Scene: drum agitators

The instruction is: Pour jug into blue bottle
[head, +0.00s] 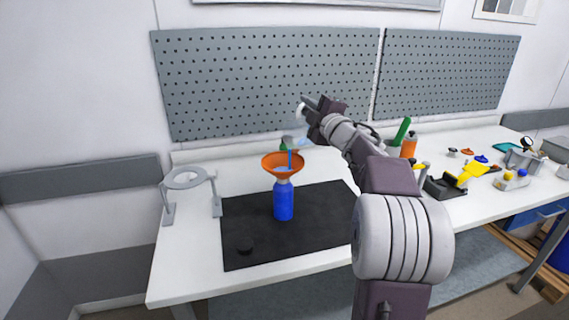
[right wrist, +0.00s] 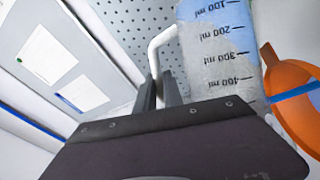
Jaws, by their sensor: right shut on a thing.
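The blue bottle (head: 284,205) stands upright on a black mat with an orange funnel (head: 283,163) in its neck. My right gripper (head: 306,110) is shut on the white handle of the clear, graduated jug (right wrist: 218,50), above and behind the funnel. The jug is tilted, and its pale body shows only partly in the head view (head: 299,143). A blue stream (head: 290,158) runs down from the jug into the funnel. In the right wrist view the orange funnel (right wrist: 287,110) and the blue stream (right wrist: 295,92) show at the right. My left gripper is not in view.
The black mat (head: 318,205) bears a small dark cap (head: 245,249) near its front left. A grey ring stand (head: 188,180) is at the left. An orange bottle (head: 408,146) and other bench items are at the right. Perforated panels (head: 265,85) line the back wall.

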